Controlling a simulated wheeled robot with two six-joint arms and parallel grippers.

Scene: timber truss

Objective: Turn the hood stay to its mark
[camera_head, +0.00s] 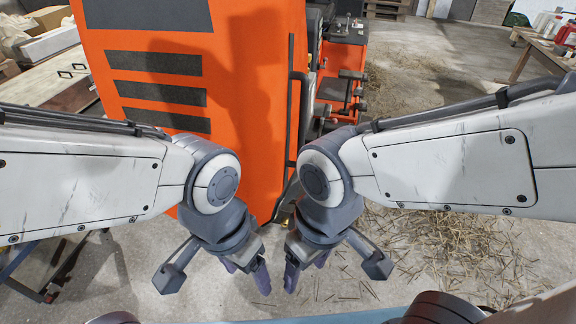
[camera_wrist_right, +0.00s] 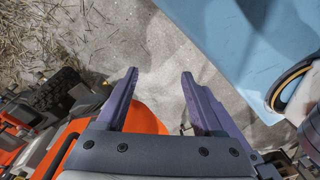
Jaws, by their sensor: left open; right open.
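A large orange machine body (camera_head: 262,90) with dark slots stands ahead in the head view. A dark bent bar (camera_head: 303,110) runs down its right edge. I cannot tell whether this bar is the hood stay, and I make out no mark. My left gripper (camera_head: 246,274) hangs open and empty low in front of the machine. My right gripper (camera_head: 306,270) is open and empty close to its right, pointing down. In the right wrist view its two purple fingers (camera_wrist_right: 161,76) are apart over bare floor, and part of the orange body (camera_wrist_right: 147,117) shows behind them.
Red machine parts (camera_head: 343,75) stand behind the orange body. Straw (camera_head: 440,250) lies on the concrete floor at right. A bench with bottles (camera_head: 545,45) is at the far right, and a wooden bench (camera_head: 50,70) is at left.

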